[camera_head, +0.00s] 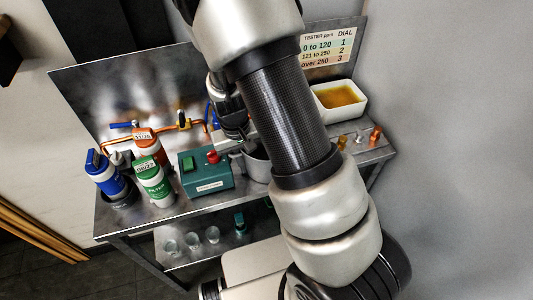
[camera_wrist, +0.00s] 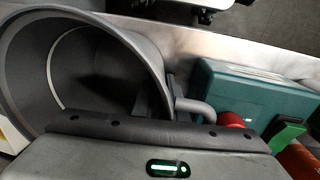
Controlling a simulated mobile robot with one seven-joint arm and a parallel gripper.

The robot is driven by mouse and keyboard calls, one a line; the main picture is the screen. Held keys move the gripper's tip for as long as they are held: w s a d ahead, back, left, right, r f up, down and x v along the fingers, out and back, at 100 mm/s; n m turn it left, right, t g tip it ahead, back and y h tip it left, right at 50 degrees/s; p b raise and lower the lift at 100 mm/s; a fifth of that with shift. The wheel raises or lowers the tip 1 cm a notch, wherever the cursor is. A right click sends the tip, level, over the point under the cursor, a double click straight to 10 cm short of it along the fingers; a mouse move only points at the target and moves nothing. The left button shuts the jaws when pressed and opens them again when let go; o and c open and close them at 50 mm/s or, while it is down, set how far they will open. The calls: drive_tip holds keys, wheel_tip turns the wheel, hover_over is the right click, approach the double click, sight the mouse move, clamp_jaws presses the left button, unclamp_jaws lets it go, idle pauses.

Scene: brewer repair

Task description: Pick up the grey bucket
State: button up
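The grey bucket (camera_head: 258,165) stands on the steel bench, partly hidden behind my arm in the head view. In the wrist view the bucket (camera_wrist: 20,75) fills the left side, its wide round mouth facing the camera. Its handle (camera_wrist: 197,107) sticks out to the right, towards the green box. My gripper (camera_head: 236,143) is at the bucket's handle side, near the rim. In the wrist view the gripper body covers the bottom and the fingertips are mostly hidden, so I cannot tell whether they grip the bucket.
A green box (camera_head: 205,174) with a red knob stands close left of the bucket. Blue (camera_head: 104,174), green (camera_head: 153,183) and orange (camera_head: 148,145) filter canisters stand further left. A white tray (camera_head: 357,112) of amber liquid and small brass fittings are right. Glasses (camera_head: 192,240) sit on the lower shelf.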

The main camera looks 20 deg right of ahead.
drive_tip(key=shift+c, duration=0.3)
clamp_jaws()
drive_tip(key=shift+r, duration=0.1)
